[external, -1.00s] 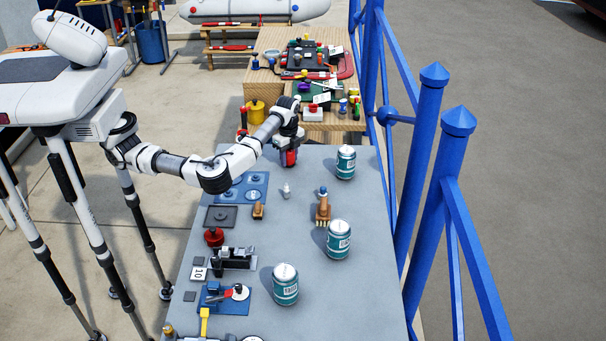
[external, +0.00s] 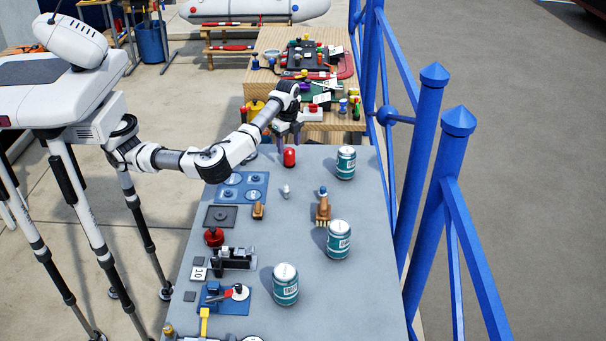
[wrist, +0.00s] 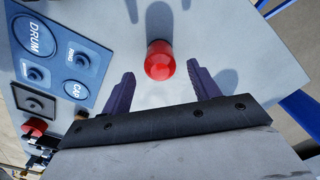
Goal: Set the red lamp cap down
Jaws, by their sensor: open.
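The red lamp cap (external: 289,157) stands upright on the grey table near its far end, left of the farthest teal can. In the wrist view the red cap (wrist: 159,60) shows from above, with clear space around it. My gripper (external: 287,134) is open and empty, raised above and slightly behind the cap. In the wrist view my gripper's two dark fingers (wrist: 157,88) are spread wide on either side of the cap, touching nothing.
A blue board (external: 243,187) with labelled round spots, reading DRUM and CAP in the wrist view, lies left of the cap. Teal cans (external: 346,163) stand along the right side. A brush (external: 323,207) and small white piece (external: 286,191) stand mid-table. Blue railing borders the right.

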